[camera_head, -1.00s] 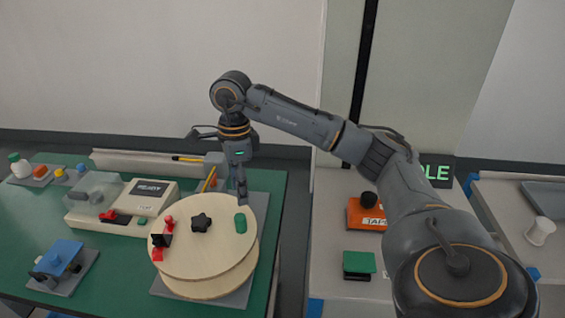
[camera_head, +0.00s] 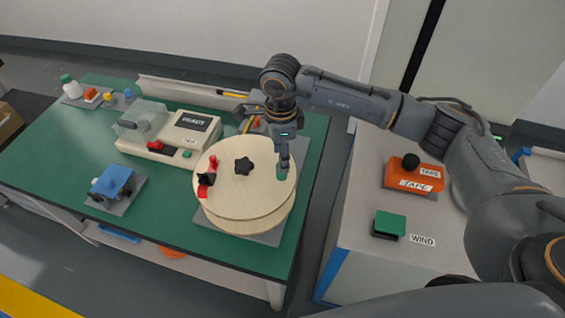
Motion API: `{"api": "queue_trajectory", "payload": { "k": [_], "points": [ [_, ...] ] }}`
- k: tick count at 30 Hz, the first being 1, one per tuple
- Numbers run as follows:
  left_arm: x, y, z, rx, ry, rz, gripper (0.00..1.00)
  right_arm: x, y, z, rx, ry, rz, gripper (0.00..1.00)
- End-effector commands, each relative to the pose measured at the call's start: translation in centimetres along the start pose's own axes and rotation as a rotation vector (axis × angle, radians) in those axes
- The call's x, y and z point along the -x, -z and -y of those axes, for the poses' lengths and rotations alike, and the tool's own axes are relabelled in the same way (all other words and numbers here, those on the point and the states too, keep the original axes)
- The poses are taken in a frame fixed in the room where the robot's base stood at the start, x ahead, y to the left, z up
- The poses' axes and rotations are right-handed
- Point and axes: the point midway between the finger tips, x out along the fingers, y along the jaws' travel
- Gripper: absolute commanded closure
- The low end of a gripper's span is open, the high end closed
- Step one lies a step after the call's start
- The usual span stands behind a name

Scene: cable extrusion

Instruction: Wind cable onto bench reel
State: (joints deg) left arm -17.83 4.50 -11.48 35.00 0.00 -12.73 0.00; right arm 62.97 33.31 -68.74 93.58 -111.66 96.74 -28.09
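The bench reel (camera_head: 225,193) is a pale wooden double disc lying flat on a grey plate on the green bench. A black star knob (camera_head: 243,166) sits at its middle. A green handle peg (camera_head: 281,175) stands near its right rim, and a red and black clamp (camera_head: 206,177) sits at its left rim. My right gripper (camera_head: 284,164) points down at the green peg, its fingertips at or touching the peg's top. The fingers are too small to tell whether they are closed on it. No cable is clearly visible. My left gripper is not in view.
A beige machine (camera_head: 165,141) with a display and a clear cover stands behind left of the reel. A blue device (camera_head: 112,186) sits at the front left. On the right bench are an orange tape dispenser (camera_head: 414,175) and a green-topped box (camera_head: 389,225) beside a WIND label.

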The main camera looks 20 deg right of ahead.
Motion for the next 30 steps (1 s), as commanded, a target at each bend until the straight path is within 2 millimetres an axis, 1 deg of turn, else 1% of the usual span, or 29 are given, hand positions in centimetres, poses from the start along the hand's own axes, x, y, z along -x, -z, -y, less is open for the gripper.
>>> {"api": "queue_trajectory", "payload": {
  "k": [1, 3, 6, 9, 14, 21, 23, 24, 26, 27, 28, 29, 30],
  "points": [
    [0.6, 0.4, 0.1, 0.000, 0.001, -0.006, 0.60, -0.8, 0.0, -0.2, -0.001, -0.006, -0.001, 0.50],
    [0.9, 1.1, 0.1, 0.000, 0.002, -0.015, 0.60, -2.2, 0.0, -0.1, -0.001, -0.005, -0.002, 0.50],
    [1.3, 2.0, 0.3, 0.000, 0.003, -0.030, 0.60, -3.7, 0.0, -0.1, -0.001, -0.003, -0.001, 0.50],
    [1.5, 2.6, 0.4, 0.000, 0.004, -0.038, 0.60, -4.7, 0.0, 0.0, -0.001, -0.002, 0.000, 0.50],
    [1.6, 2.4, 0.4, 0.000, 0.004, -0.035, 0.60, -5.6, 0.0, 0.0, 0.000, 0.000, 0.001, 0.50],
    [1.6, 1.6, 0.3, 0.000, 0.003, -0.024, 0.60, -5.7, 0.0, 0.0, 0.001, 0.000, 0.001, 0.50],
    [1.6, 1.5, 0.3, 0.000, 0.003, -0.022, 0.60, -5.7, 0.0, 0.0, 0.000, 0.000, 0.001, 0.60],
    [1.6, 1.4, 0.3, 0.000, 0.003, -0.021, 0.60, -5.7, 0.0, 0.0, 0.000, 0.000, 0.001, 0.68],
    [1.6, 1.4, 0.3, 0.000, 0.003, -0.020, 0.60, -5.6, 0.0, 0.0, 0.000, 0.000, 0.001, 0.80],
    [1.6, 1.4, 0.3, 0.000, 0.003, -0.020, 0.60, -5.6, 0.0, 0.0, 0.000, 0.000, 0.001, 0.88],
    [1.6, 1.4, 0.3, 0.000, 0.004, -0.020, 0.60, -5.6, 0.0, 0.0, 0.000, 0.000, 0.001, 0.95],
    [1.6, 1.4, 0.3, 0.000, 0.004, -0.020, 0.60, -5.6, 0.0, 0.0, 0.000, 0.000, 0.001, 1.00],
    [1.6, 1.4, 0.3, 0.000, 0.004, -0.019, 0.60, -5.6, 0.0, 0.0, 0.000, 0.000, 0.001, 1.00]
  ]
}}
